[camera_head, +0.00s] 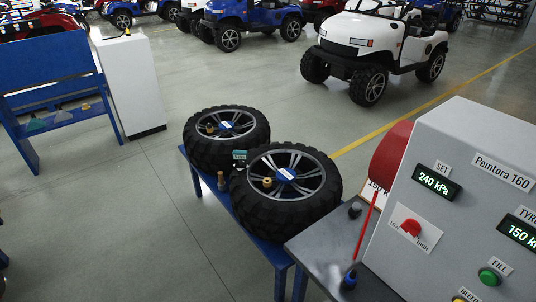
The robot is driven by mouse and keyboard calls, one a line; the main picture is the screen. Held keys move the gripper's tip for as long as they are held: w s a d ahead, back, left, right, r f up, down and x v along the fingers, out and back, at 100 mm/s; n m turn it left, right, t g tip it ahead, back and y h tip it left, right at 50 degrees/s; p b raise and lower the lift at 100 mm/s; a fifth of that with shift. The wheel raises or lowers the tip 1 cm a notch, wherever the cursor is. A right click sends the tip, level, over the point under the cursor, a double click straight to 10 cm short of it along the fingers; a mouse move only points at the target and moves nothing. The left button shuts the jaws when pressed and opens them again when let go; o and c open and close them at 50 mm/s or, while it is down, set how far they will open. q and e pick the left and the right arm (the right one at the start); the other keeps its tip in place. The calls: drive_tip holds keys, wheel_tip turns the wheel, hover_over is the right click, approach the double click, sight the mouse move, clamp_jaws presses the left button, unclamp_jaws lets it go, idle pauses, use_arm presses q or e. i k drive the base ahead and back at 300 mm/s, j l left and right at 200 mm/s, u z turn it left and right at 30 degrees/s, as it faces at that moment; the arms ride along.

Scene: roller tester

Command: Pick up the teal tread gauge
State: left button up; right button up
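A small teal object with a light face, which looks like the tread gauge (240,155), is between the two tyres at the left side of the nearer one. It seems upright; what it rests on is hidden. The nearer wheel (311,205) and the farther wheel (194,152) lie flat on a low blue bench (257,234). Neither of my grippers is in view.
A grey inflator console (467,131) with a red lever and a hose stands on a dark table (330,252) at the right. A white cabinet (130,85) and blue shelf unit (52,77) stand at left. Parked carts line the back.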

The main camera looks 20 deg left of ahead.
sight(242, 155)
drive_tip(key=i+j+z, duration=0.15)
drive_tip(key=j, duration=0.2)
drive_tip(key=i+j+z, duration=0.15)
drive_tip(key=j, duration=0.15)
drive_tip(key=j+z, duration=0.15)
drive_tip(key=j, duration=0.2)
drive_tip(key=i+j, duration=0.1)
drive_tip(key=j, duration=0.25)
drive_tip(key=i+j+z, duration=0.15)
drive_tip(key=j, duration=0.55)
drive_tip(key=i+j, duration=0.1)
drive_tip(key=j, duration=0.45)
drive_tip(key=i+j, duration=0.15)
drive_tip(key=j, duration=0.35)
drive_tip(key=i+j+z, duration=0.1)
drive_tip(key=j, duration=0.45)
drive_tip(key=i+j, duration=0.1)
drive_tip(key=j, duration=0.45)
drive_tip(key=i+j, duration=0.5)
